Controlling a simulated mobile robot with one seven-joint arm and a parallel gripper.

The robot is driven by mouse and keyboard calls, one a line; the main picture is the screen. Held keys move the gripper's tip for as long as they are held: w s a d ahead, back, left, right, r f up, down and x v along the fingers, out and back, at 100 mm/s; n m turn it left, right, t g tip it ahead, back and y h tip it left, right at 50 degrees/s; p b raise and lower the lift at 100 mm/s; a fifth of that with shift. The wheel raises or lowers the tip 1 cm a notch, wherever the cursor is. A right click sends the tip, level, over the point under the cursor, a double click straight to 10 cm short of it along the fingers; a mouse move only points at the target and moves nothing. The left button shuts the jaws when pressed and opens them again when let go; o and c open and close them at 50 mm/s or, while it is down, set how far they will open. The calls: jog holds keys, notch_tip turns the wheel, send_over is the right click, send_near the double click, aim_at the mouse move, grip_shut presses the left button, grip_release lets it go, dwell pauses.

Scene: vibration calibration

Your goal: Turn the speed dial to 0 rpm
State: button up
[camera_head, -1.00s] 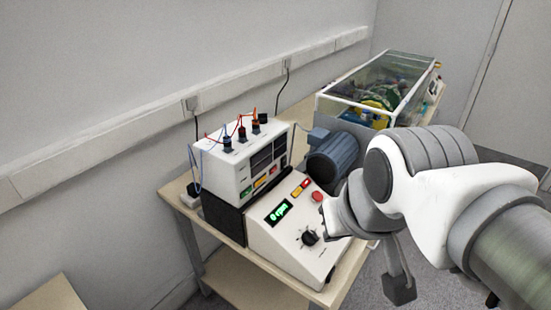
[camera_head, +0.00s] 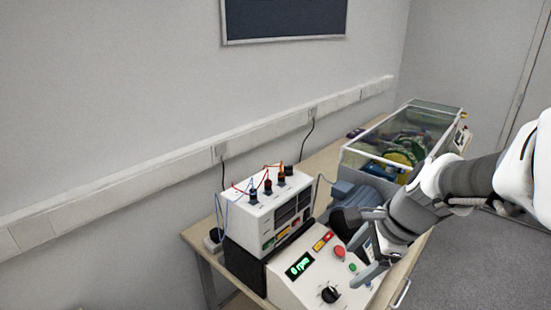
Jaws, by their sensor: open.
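The speed dial (camera_head: 330,294) is a black knob on the sloped white front of the control box (camera_head: 290,291), low in the view. The green display (camera_head: 299,265) on the same panel reads 0 rpm. My gripper (camera_head: 362,262) is open and empty, above and to the right of the dial, apart from it. Its fingers hide part of the panel's right side.
Red (camera_head: 339,252) and green buttons sit on the panel near my gripper. A white instrument (camera_head: 251,212) with red and blue leads stands behind. A grey motor and a glass-walled case (camera_head: 372,159) stand farther back on the table. The floor at right is clear.

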aim_at(333, 291)
jog(key=w+d+f+m, duration=0.3)
jog(key=d+f+m, duration=0.1)
jog(key=m, duration=0.4)
jog(key=b+x, duration=0.4)
jog(key=x, duration=1.3)
jog(key=shift+w+f, duration=0.1)
grip_shut()
